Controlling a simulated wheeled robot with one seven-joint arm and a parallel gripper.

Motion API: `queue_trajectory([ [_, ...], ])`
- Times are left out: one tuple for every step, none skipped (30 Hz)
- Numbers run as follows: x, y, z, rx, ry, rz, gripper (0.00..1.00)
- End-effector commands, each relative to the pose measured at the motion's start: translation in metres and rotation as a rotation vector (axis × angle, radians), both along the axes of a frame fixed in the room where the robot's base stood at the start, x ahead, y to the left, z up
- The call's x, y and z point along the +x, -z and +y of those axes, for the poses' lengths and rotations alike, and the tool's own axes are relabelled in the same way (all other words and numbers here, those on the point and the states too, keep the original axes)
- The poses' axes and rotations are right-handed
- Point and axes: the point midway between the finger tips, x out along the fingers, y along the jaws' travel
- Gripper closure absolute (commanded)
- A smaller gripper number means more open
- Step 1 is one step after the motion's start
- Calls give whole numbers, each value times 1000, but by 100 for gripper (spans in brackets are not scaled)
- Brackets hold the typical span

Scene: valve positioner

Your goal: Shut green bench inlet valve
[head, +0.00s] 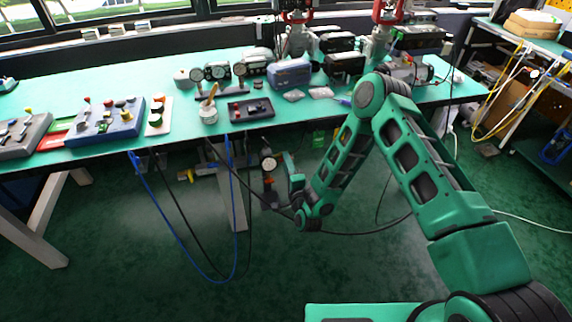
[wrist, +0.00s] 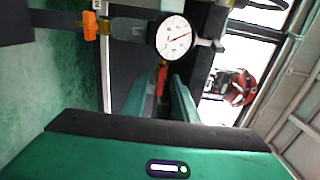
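The green bench (head: 160,92) runs across the head view, with a pipe assembly under its front edge. A round white gauge (head: 267,160) is on that assembly and shows large in the wrist view (wrist: 174,36). A red-orange valve handle (wrist: 162,78) lies just below the gauge in the wrist view. My gripper (wrist: 163,100) has its two green fingers apart, with the handle seen in the gap between them. I cannot tell whether either finger touches it. In the head view my gripper (head: 288,172) is just right of the assembly, and the handle is hard to make out.
An orange part (wrist: 90,26) sits on the pipe left of the gauge. A blue hose (head: 165,215) and dark cables hang below the bench edge. A bench leg (head: 236,195) stands left of my gripper. The floor in front is clear.

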Motion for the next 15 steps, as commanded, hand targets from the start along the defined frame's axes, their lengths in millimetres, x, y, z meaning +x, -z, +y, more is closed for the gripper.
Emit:
queue_trajectory([
  [0,0,0,0,0,0,73],
  [0,0,0,0,0,0,76],
  [0,0,0,0,0,0,85],
  [0,0,0,0,0,0,93],
  [0,0,0,0,0,0,100],
  [0,0,0,0,0,0,100],
  [0,0,0,0,0,0,100],
  [0,0,0,0,0,0,100],
  [0,1,5,2,0,2,100],
  [-1,0,3,-1,-1,1,100],
  [-1,0,3,-1,-1,1,100],
  [-1,0,2,-3,-1,0,100],
  [-1,1,2,-6,-1,-1,100],
  [-1,1,1,-9,-1,-1,100],
  [-1,1,1,-15,-2,-2,100],
])
